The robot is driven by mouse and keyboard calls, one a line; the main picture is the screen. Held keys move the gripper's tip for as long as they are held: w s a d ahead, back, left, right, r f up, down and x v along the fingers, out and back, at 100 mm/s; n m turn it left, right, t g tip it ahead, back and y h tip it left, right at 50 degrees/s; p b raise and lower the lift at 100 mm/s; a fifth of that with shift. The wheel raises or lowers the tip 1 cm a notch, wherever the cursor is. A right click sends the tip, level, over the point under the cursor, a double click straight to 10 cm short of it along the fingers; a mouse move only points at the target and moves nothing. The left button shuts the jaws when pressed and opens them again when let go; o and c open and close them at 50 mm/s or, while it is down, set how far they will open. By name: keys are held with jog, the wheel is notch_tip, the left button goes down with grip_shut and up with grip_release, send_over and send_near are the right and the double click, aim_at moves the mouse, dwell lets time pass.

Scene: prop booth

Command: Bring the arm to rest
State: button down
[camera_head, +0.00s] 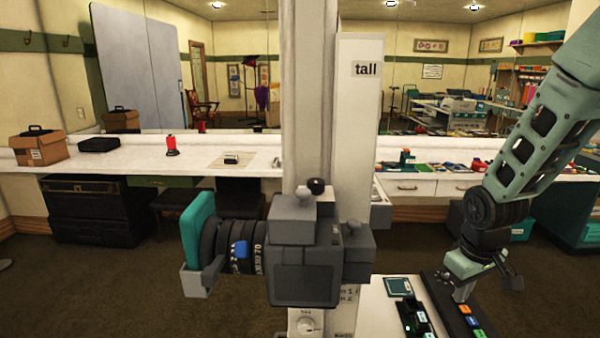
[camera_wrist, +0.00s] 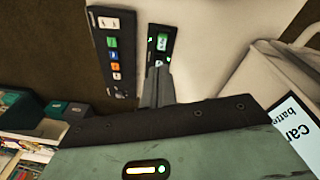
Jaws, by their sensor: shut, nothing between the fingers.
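My arm reaches in from the right in the head view, bent downward at its wrist. My gripper (camera_head: 462,294) points down over a white surface (camera_head: 377,300), close to a dark strip with coloured buttons (camera_head: 470,322). In the wrist view my gripper's fingers (camera_wrist: 157,84) are together with nothing between them. Their tips are near the lower end of a small black device with a green-lit screen (camera_wrist: 162,42). I cannot tell whether they touch it.
A pale column labelled "tall" (camera_head: 367,110) and a grey camera with a teal lens cap (camera_head: 200,228) stand close in front, left of my arm.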

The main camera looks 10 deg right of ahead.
jog(key=s+a+r+n, duration=0.2)
jog(key=s+a, duration=0.4)
jog(key=a, duration=0.3)
jog(key=s+a+r+n+g+y, duration=0.1)
jog(key=s+a+r+n, duration=0.1)
jog(key=s+a, duration=0.4)
jog(key=s+a+r+n, duration=0.2)
jog(key=s+a+r, duration=0.2)
jog(key=a, duration=0.8)
jog(key=shift+s+a+r, duration=0.2)
jog(key=shift+s+a, duration=0.05)
jog(key=shift+s, duration=0.7)
jog(key=c, duration=2.1)
grip_release()
jog(key=shift+c, duration=0.2)
